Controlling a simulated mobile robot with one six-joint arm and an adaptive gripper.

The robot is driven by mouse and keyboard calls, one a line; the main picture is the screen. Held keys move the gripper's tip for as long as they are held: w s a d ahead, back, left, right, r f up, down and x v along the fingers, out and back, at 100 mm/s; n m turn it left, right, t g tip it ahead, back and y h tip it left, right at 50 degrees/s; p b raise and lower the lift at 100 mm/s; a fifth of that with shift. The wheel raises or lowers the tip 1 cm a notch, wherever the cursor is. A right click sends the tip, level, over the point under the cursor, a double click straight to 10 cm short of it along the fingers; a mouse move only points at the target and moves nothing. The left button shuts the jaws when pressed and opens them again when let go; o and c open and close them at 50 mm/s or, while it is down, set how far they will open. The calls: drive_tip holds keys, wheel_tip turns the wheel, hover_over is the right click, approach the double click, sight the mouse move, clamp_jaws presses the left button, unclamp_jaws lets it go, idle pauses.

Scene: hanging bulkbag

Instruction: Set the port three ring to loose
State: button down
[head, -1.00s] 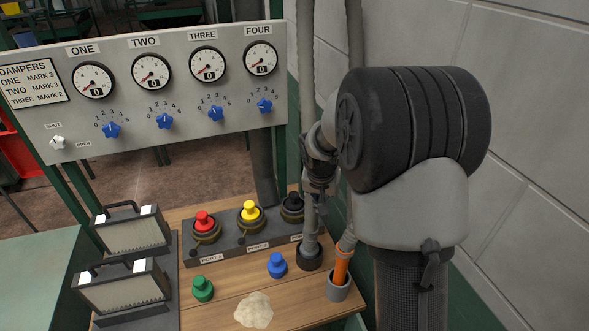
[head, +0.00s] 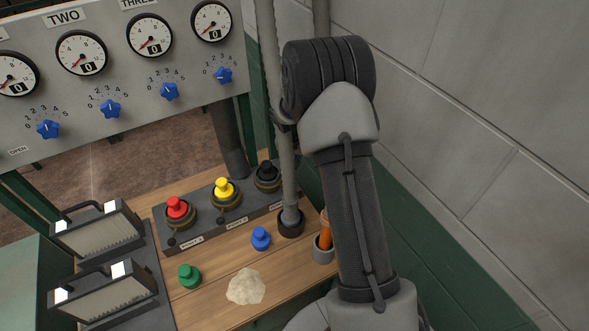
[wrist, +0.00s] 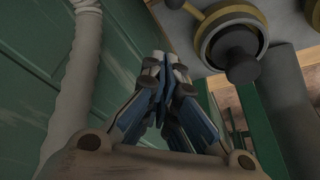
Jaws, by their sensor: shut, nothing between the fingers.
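The port three ring is the brass-coloured collar around the black plug (head: 267,170) at the right end of the grey port block (head: 190,232). In the wrist view the ring (wrist: 208,30) shows at the top right, around the dark plug (wrist: 243,58). My gripper (wrist: 165,68) is shut and empty, with its fingertips left of the ring and below it in the picture, apart from it. In the head view my gripper is hidden behind my arm and the grey hose. The loose marking on the ring cannot be read.
A grey hose (head: 286,150) stands upright in a dark socket right of the port block. An orange-handled tool (head: 325,228) sits in a cup beside my arm. Blue (head: 261,238) and green (head: 189,276) plugs and a pale lump (head: 246,287) lie on the bench. A wall is at right.

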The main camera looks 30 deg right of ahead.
sight(287, 188)
drive_tip(key=b+x, duration=0.1)
drive_tip(key=x, duration=0.8)
drive_tip(key=shift+s+a, duration=0.2)
drive_tip(key=shift+a, duration=0.05)
drive_tip(key=shift+s+a+r+b, duration=0.15)
drive_tip(key=shift+s+a+b, duration=0.05)
drive_tip(key=shift+s+a, duration=0.35)
drive_tip(key=shift+s+a+r+b, duration=0.2)
drive_tip(key=shift+s+a, duration=0.2)
drive_tip(key=shift+s, duration=0.3)
drive_tip(key=shift+s+a+f+b, duration=0.1)
drive_tip(key=shift+f+b, duration=0.05)
drive_tip(key=shift+b, duration=0.4)
